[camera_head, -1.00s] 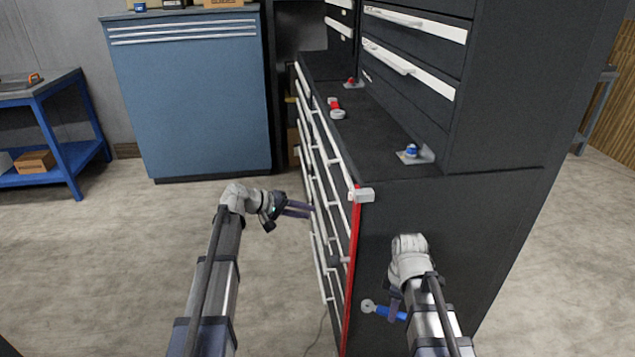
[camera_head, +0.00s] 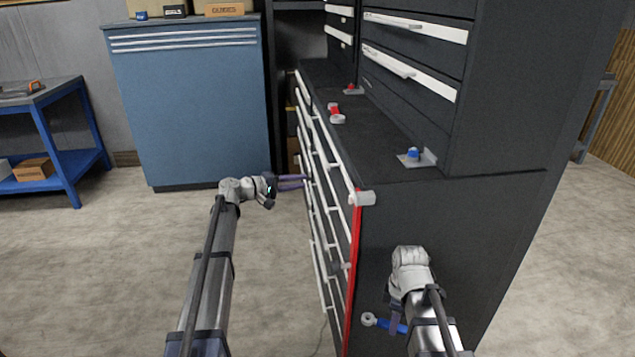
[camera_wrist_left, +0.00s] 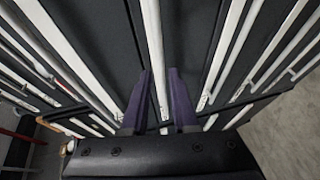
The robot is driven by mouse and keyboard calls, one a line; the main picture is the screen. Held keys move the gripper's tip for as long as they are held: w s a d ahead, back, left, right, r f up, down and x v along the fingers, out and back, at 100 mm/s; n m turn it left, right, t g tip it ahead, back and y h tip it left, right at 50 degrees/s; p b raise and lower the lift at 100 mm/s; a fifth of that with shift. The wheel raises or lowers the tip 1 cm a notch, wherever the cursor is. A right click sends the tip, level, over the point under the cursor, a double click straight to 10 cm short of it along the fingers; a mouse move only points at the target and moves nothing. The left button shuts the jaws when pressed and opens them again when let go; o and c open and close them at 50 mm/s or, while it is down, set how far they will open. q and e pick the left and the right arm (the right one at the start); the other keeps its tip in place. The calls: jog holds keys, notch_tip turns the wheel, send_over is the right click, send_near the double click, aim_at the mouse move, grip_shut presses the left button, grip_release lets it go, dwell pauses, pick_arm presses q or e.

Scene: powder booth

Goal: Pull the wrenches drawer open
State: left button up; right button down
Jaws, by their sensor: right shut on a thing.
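The black tool cabinet (camera_head: 450,240) stands right of centre, and its drawer fronts with long white handles (camera_head: 330,150) face left. No label tells me which drawer is the wrenches one. All the drawers I can make out look shut. My left gripper (camera_head: 293,182) points at the drawer fronts, with its fingertips close to the upper handles. In the left wrist view its two purple fingers (camera_wrist_left: 160,98) are apart, with a white handle strip (camera_wrist_left: 153,45) running between them; contact cannot be told.
A red and white tool (camera_head: 336,113) and small blue (camera_head: 413,154) and red (camera_head: 351,88) items lie on the cabinet's ledge. A blue cabinet (camera_head: 195,110) stands behind and a blue bench (camera_head: 60,158) at far left. The floor left of the drawers is clear.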

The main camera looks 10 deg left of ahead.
aim_at(317, 178)
pick_arm(q)
jog(key=b+x, duration=0.1)
jog(key=x, duration=0.6)
jog(key=shift+w+d+f, duration=0.1)
jog(key=shift+w+d, duration=0.1)
jog(key=shift+c, duration=0.4)
grip_shut()
dwell(0.8)
